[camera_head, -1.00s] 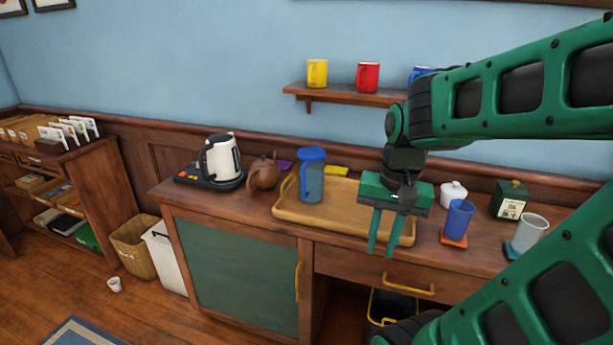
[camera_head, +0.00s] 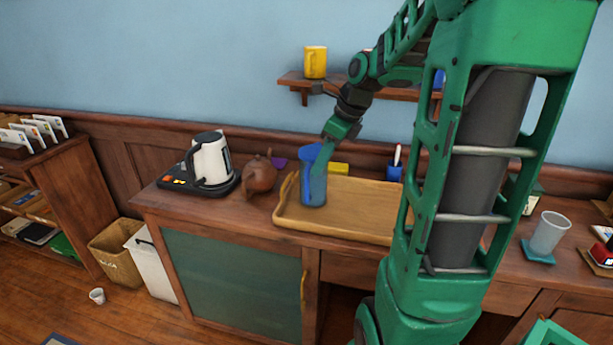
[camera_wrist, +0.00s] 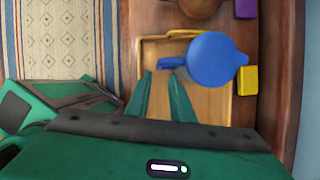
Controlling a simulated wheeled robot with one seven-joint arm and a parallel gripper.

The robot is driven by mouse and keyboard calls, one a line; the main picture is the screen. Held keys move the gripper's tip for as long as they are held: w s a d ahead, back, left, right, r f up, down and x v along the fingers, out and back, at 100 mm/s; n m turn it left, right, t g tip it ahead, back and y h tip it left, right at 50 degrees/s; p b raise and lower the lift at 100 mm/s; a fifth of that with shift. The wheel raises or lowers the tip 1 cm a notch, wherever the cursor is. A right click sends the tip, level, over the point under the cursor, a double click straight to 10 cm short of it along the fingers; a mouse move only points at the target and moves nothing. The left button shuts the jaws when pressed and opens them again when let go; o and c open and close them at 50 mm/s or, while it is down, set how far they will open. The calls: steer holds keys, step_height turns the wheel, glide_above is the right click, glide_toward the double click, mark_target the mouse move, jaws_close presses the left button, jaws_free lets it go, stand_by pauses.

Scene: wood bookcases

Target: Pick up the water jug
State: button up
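The water jug (camera_head: 314,188) has a blue lid, a blue handle and a see-through bluish body. It stands upright on the wooden tray (camera_head: 355,207), near its left end. In the wrist view the jug's round blue lid (camera_wrist: 214,60) is right of centre, and its handle points left. My gripper (camera_wrist: 160,75) is open, with its two green fingers apart and nothing between them. The handle shows just beyond the fingertips; I cannot tell whether they touch it. In the head view my gripper (camera_head: 326,145) is at the jug's top, its fingers hard to make out.
A brown teapot (camera_head: 259,178) and a white kettle (camera_head: 211,160) on a black base stand left of the tray. A yellow block (camera_head: 338,169) is behind the jug.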

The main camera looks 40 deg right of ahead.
glide_above(306, 190)
steer(key=s+d, duration=0.1)
steer(key=d, duration=0.1)
step_height(306, 190, down, 4)
steer(key=shift+s+x, duration=0.1)
steer(key=shift+x, duration=1.5)
steer(key=shift+s+x, duration=0.15)
steer(key=shift+x, duration=1.4)
steer(key=shift+a, duration=0.15)
jaws_close()
steer(key=shift+w, duration=0.1)
